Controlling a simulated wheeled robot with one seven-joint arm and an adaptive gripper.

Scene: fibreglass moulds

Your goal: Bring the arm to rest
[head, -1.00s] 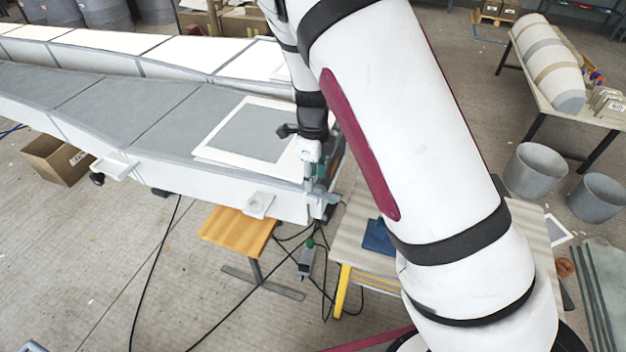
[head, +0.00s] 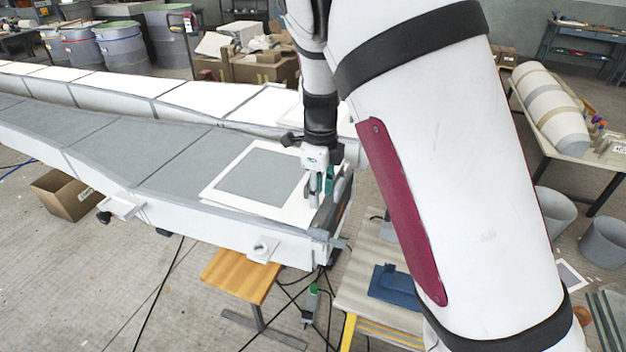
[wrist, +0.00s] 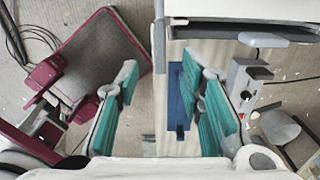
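My gripper (head: 318,188) hangs at the right end of the long grey mould (head: 140,140), pointing down, in the head view. In the wrist view my gripper (wrist: 168,105) shows two teal-padded fingers spread wide apart, with nothing between them. Below the fingers lie the floor, a bench edge and a blue item (wrist: 183,95). My white arm with its maroon strip fills the right middle of the head view and hides part of the bench behind it.
A white-framed grey panel (head: 262,180) lies on the mould beside my gripper. A wooden stool (head: 240,275) stands below the mould's edge. A light bench (head: 375,290) with a blue item is under my arm. A table (head: 590,150) with a white cylindrical form stands at right.

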